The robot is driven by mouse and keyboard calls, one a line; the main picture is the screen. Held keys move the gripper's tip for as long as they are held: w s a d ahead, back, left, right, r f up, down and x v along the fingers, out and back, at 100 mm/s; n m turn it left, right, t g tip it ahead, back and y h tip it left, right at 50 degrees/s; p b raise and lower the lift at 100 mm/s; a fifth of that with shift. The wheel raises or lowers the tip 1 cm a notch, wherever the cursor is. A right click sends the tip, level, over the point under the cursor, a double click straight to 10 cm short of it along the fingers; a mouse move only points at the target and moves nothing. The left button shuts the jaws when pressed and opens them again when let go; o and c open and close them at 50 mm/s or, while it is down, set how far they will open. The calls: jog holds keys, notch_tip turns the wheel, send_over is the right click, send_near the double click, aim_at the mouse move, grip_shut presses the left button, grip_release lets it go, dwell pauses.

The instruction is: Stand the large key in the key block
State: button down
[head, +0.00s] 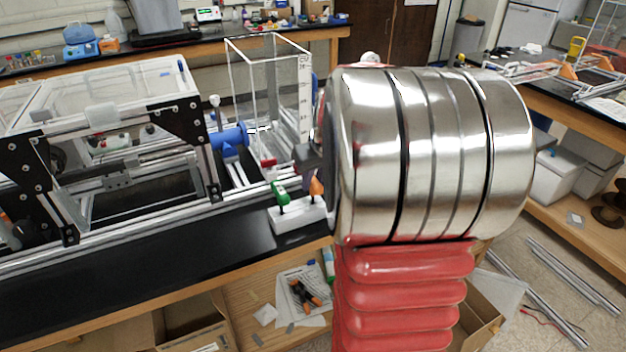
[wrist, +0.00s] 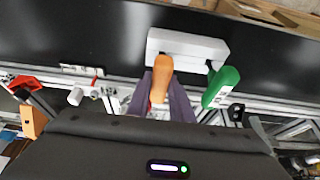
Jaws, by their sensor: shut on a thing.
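The white key block (head: 298,217) sits at the front edge of the black bench, left of my arm; it also shows in the wrist view (wrist: 205,44). A green-handled key (head: 280,191) stands upright in its left part in the head view, and its handle shows in the wrist view (wrist: 221,86). An orange-handled key (head: 316,187) is upright at the block's right part; its handle shows in the wrist view (wrist: 161,76). My gripper (wrist: 163,92) has its purple fingers shut on the orange-handled key. I cannot tell how deep its shaft sits, or which key is larger.
An extrusion frame with clear panels (head: 110,150) runs along the bench behind and left of the block. A clear upright box (head: 270,90) and a blue cylinder (head: 228,140) stand behind it. The black bench top (head: 150,270) is clear in front.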

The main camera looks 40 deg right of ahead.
jog(key=c, duration=1.5)
grip_release()
jog(key=shift+r, duration=0.1)
jog(key=v, duration=1.3)
jog(key=shift+s+a+r, duration=0.1)
jog(key=shift+a+r, duration=0.05)
jog(key=shift+r, duration=0.1)
